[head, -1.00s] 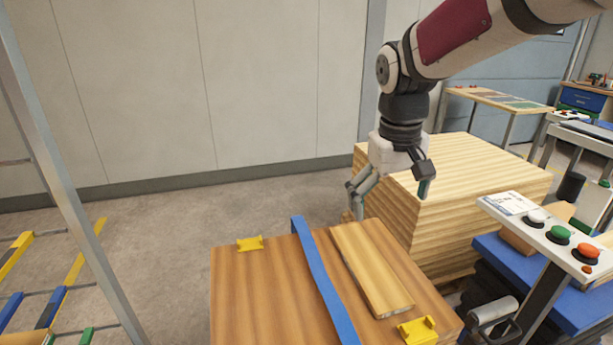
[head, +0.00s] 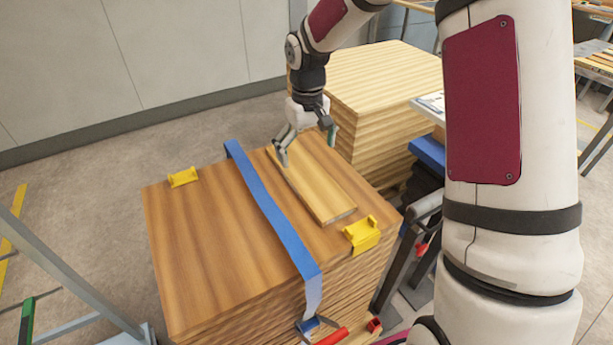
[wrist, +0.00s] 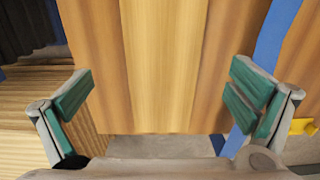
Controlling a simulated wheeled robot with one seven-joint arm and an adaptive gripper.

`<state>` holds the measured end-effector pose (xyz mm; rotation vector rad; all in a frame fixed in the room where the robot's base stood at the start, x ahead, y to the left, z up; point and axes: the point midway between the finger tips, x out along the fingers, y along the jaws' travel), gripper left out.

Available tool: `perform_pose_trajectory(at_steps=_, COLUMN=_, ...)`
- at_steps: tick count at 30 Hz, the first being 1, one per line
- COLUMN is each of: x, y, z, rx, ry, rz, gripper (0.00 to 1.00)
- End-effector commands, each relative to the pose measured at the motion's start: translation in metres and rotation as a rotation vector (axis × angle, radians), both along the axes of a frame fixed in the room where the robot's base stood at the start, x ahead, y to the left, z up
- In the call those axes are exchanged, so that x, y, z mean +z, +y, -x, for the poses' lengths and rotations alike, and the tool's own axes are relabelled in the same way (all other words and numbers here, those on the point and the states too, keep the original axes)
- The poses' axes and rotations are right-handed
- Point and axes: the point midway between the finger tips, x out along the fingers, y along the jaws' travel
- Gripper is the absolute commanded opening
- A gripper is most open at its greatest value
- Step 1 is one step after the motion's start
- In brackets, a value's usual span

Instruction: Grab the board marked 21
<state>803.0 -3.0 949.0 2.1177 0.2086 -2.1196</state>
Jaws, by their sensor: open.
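A narrow, light wooden board (head: 325,196) lies flat on top of a strapped stack of brown boards (head: 205,250), right of the blue strap. I see no number on it in either view. My gripper (head: 307,151) is open and empty above the far part of this board, pointing down. In the wrist view the light board (wrist: 165,60) runs between the two spread green-padded fingers of my gripper (wrist: 162,95), with space on both sides. I cannot tell the exact height of the fingertips above it.
A blue strap (head: 270,210) crosses the stack close to the board's left side. Yellow corner pieces sit at the stack's far left (head: 183,177) and near the board's near end (head: 361,234). A paler plank stack (head: 385,85) stands behind right.

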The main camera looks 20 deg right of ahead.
Motion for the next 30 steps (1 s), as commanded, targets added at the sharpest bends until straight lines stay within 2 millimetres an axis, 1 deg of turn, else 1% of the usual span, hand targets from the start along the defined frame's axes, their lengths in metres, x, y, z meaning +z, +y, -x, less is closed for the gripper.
perform_pose_trajectory(at_steps=5, x=-0.011, y=0.000, z=0.001, rx=0.001, ry=0.001, rz=0.000, gripper=1.00)
perform_pose_trajectory(at_steps=12, x=-0.044, y=0.003, z=0.005, rx=0.001, ry=0.003, rz=0.000, gripper=1.00)
perform_pose_trajectory(at_steps=15, x=-0.054, y=0.003, z=0.004, rx=0.001, ry=0.001, rz=0.000, gripper=1.00)
perform_pose_trajectory(at_steps=18, x=-0.058, y=0.003, z=0.004, rx=0.001, ry=-0.001, rz=0.000, gripper=1.00)
perform_pose_trajectory(at_steps=24, x=-0.058, y=0.003, z=0.004, rx=0.000, ry=-0.001, rz=0.000, gripper=1.00)
perform_pose_trajectory(at_steps=29, x=-0.058, y=0.003, z=0.004, rx=0.000, ry=-0.001, rz=0.001, gripper=0.64)
perform_pose_trajectory(at_steps=30, x=-0.058, y=0.003, z=0.004, rx=0.000, ry=-0.001, rz=0.001, gripper=0.55)
